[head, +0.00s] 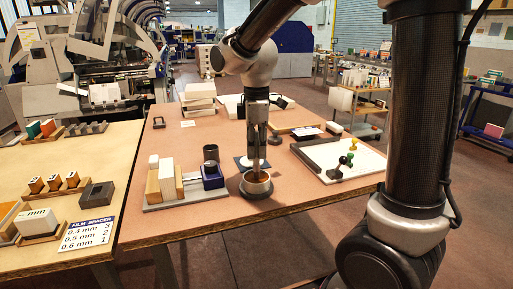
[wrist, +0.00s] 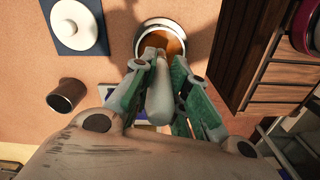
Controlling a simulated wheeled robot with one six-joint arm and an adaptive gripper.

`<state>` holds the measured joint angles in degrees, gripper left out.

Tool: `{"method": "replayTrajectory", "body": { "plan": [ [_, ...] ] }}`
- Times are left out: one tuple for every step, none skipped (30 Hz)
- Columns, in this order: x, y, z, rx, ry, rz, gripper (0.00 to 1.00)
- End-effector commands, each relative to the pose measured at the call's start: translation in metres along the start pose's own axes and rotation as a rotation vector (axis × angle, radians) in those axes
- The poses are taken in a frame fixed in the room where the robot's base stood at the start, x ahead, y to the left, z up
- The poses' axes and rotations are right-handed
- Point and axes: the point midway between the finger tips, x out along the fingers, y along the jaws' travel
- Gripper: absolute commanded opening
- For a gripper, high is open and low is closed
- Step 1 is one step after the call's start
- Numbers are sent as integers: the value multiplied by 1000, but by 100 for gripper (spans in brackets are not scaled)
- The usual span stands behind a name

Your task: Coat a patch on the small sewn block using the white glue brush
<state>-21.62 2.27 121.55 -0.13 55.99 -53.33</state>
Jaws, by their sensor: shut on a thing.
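My gripper (head: 256,145) points straight down over the table and is shut on the glue brush. The brush's pale handle (wrist: 159,100) shows between the fingers in the wrist view. The glue pot (head: 257,191), a round metal-rimmed pot, stands directly below; amber glue (wrist: 163,42) shows inside it. The brush reaches down to the pot's mouth; its bristles are hidden, so I cannot tell how deep they are. Several upright white and tan blocks (head: 167,178) stand on a grey board left of the pot. I cannot tell which is the small sewn block.
A blue box (head: 212,177) and a dark cup (head: 210,153) stand close left of the pot. A blue mat with a white disc (wrist: 75,24) lies behind it. A pale board (head: 350,158) with small knobbed pieces is to the right. The front right tabletop is clear.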

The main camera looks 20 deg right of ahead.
Motion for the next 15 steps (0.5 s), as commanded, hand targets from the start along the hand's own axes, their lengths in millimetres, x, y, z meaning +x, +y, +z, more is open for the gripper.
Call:
{"method": "replayTrajectory", "body": {
  "plan": [
    [1, 0, 0, 0, -1, -2, 0],
    [1, 0, 0, 0, -1, -2, 0],
    [1, 0, 0, 0, -1, -2, 0],
    [1, 0, 0, 0, -1, -2, 0],
    [1, 0, 0, 0, -1, -2, 0],
    [2, 0, 0, 0, -1, -3, 0],
    [2, -1, 0, 0, -1, -3, 0],
    [2, -1, 0, 0, -1, -3, 0],
    [2, -1, 0, 1, -1, -3, 0],
    [1, -1, 0, 1, -1, -3, 0],
    [1, -1, 0, 1, -1, -3, 0],
    [0, -1, 0, 1, -1, -3, 0],
    [-2, 0, 0, 1, -1, -3, 0],
    [-4, 0, 0, 1, 0, -2, 0],
    [-8, 0, 0, 0, 0, -1, 0]
  ]
}}
